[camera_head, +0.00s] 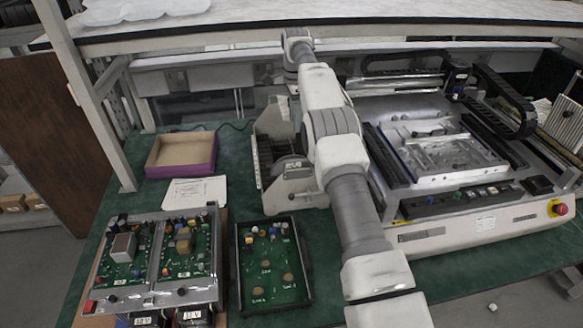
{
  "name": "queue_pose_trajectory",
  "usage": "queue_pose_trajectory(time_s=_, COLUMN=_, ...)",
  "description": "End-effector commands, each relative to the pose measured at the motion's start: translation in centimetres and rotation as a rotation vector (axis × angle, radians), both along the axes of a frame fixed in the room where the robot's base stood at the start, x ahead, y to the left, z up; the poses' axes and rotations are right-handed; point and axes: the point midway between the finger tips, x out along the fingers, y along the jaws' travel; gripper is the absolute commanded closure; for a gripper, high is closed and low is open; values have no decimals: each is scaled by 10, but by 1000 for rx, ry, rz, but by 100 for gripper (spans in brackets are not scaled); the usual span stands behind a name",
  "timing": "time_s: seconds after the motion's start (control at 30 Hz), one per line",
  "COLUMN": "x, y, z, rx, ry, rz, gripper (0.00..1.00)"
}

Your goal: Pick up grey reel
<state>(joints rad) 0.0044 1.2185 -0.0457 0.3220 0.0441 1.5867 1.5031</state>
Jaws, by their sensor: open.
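I cannot make out a grey reel for certain. A small pale round thing (492,307) lies on the floor at the lower right, too small to identify. My white and grey arm reaches from the bottom edge up across the middle of the view to the back of the bench. Its far end is near the shelf edge at the top. I cannot make out any gripper fingers there, and the arm hides part of the bench behind it.
A green bench (224,146) carries a purple-sided box (183,172), a paper sheet (194,191), circuit boards (160,255), a black tray (306,295) with parts, and a grey slotted holder (290,192). A large machine (490,224) fills the right side. A shelf (400,25) spans the back.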

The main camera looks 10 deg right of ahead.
Motion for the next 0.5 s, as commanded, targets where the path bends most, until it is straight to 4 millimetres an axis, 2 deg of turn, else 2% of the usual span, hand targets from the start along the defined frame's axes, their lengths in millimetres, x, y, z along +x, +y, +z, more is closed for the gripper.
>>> queue_pose_trajectory(time_s=0.27, x=2, y=1, z=-26, rx=0, ry=17, rz=-51, gripper=41)
queue_pose_trajectory(time_s=0.5, x=1, y=1, z=-57, rx=0, ry=16, rz=-50, gripper=41)
